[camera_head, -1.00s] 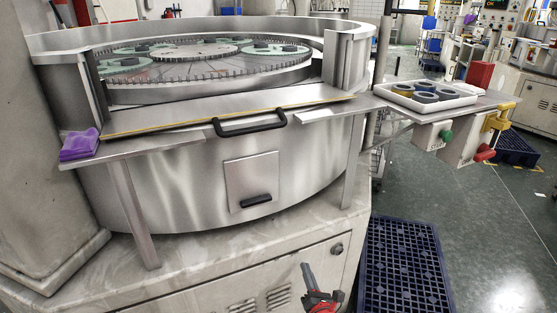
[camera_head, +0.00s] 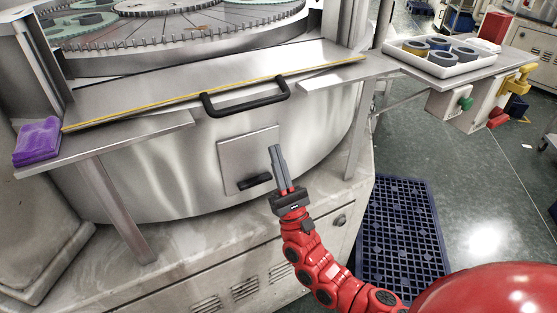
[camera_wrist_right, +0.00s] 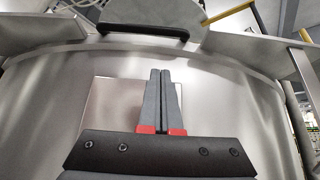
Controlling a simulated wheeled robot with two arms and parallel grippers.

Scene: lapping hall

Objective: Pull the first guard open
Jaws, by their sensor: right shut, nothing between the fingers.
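The guard (camera_head: 215,88) is a flat metal panel with a yellow strip, lying across the front of the round lapping machine. Its black bar handle (camera_head: 246,98) sticks out at the front edge. The handle also shows at the top of the right wrist view (camera_wrist_right: 143,32). My right gripper (camera_head: 275,150) is shut and empty, pointing up in front of the drum wall. It is below and a little right of the handle, apart from it. In the right wrist view its fingers (camera_wrist_right: 160,75) are together, in front of a square plate. My left gripper is out of view.
A small hatch (camera_head: 240,155) with a black pull is on the drum wall. A purple cloth (camera_head: 37,142) lies on the left ledge. A white tray of rings (camera_head: 435,64) stands on the right shelf, above control boxes. A blue grated mat (camera_head: 400,232) covers floor at right.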

